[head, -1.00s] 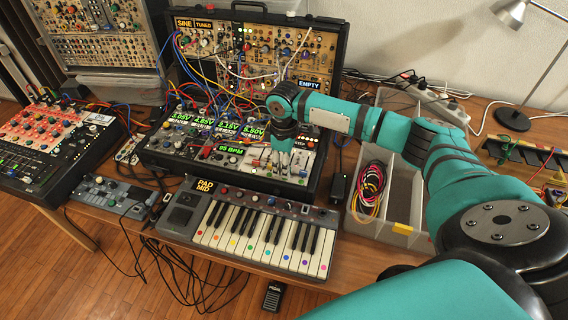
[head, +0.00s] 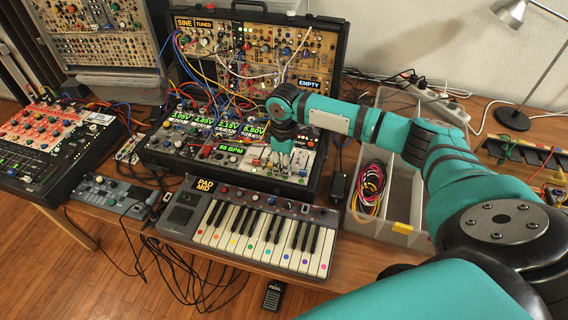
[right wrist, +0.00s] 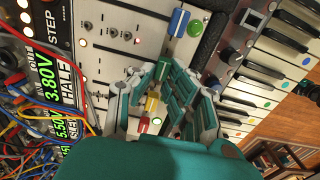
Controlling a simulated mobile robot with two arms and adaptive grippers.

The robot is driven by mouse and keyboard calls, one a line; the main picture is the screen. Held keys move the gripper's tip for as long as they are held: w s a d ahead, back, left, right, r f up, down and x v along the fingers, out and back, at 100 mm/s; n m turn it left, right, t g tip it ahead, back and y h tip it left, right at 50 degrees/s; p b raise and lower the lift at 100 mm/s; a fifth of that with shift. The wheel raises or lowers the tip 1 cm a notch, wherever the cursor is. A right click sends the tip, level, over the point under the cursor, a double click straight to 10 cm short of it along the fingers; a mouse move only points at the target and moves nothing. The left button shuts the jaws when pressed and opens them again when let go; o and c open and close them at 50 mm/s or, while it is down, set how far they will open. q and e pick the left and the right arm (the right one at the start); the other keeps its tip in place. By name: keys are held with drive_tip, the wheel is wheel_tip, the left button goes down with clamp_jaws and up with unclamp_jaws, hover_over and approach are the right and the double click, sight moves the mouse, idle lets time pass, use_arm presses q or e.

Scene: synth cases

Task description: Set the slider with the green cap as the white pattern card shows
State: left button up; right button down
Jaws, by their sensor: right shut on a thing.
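My right gripper (head: 283,148) reaches down over the slider panel (head: 303,162) at the right end of the lower case. In the right wrist view the gripper's fingertips (right wrist: 160,72) close together around what looks like a green cap (right wrist: 162,69), which they partly hide. A yellow cap (right wrist: 152,104) and a red cap (right wrist: 143,125) show between the fingers. I cannot make out the pattern card for certain. My left gripper is not in view.
Patch cables (head: 205,85) crowd the modules left of my gripper. A keyboard (head: 262,235) lies in front of the case. A divided bin (head: 405,232) with coiled cables is on the right, under my arm. A mixer (head: 58,150) stands at the left.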

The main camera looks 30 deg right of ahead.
drive_tip(key=shift+w+d, duration=0.1)
drive_tip(key=shift+w+d, duration=1.1)
drive_tip(key=shift+d, duration=0.2)
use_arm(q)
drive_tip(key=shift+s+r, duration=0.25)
use_arm(e)
drive_tip(key=c, duration=1.3)
unclamp_jaws()
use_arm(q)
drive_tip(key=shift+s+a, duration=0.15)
use_arm(e)
drive_tip(key=shift+r, duration=0.1)
wheel_tip(320, 180, up, 12)
drive_tip(key=shift+f, duration=0.1)
drive_tip(key=shift+s, duration=0.1)
